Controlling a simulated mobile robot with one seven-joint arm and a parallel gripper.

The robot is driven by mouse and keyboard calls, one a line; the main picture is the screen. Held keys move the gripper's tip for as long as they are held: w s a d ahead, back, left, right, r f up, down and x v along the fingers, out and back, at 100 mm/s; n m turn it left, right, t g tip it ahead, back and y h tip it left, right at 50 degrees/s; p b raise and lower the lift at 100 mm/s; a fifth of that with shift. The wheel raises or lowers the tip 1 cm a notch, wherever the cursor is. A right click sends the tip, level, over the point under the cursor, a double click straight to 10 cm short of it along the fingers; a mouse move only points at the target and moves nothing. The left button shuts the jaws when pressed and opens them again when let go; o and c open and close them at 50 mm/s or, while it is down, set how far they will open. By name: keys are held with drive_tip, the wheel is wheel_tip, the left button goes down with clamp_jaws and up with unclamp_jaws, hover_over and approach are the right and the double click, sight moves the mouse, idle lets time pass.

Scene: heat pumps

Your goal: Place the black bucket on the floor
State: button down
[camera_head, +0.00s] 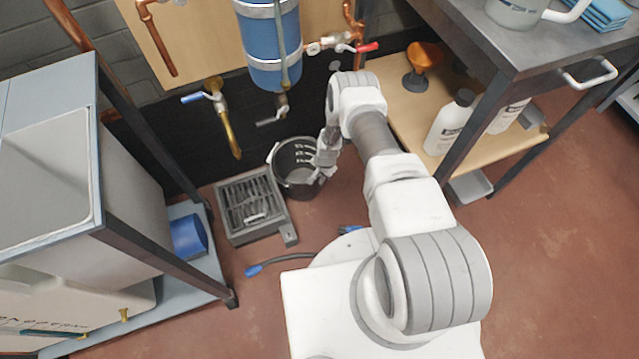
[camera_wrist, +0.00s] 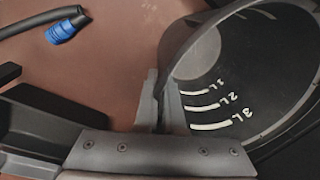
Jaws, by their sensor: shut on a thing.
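The black bucket (camera_head: 297,180) is in the middle of the head view, below the blue cylinder and beside the grey floor drain. It has white litre marks inside, which also show in the wrist view (camera_wrist: 262,75). My gripper (camera_head: 326,160) is at the bucket's right rim in the head view. In the wrist view my gripper's fingers (camera_wrist: 160,105) are shut on the bucket's wall, one finger on each side. The bucket looks upright and close to the red-brown floor (camera_head: 400,225). I cannot tell whether its base touches the floor.
A grey grated drain box (camera_head: 250,208) stands just left of the bucket. A blue-ended hose (camera_head: 290,262) lies on the floor in front. A brass pipe (camera_head: 232,135) and a blue cylinder (camera_head: 270,45) hang above. A shelf with bottles (camera_head: 450,122) stands to the right.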

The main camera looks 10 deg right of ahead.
drive_tip(key=shift+f+b, duration=0.45)
drive_tip(key=shift+f, duration=1.05)
drive_tip(key=c, duration=1)
unclamp_jaws()
drive_tip(key=r+p, duration=0.1)
drive_tip(key=r, duration=0.3)
drive_tip(key=r+p, duration=0.2)
drive_tip(key=r, duration=0.2)
drive_tip(key=s+d+r+p, duration=0.1)
drive_tip(key=r+p, duration=0.1)
drive_tip(key=r, duration=0.2)
drive_tip(key=shift+s, duration=0.1)
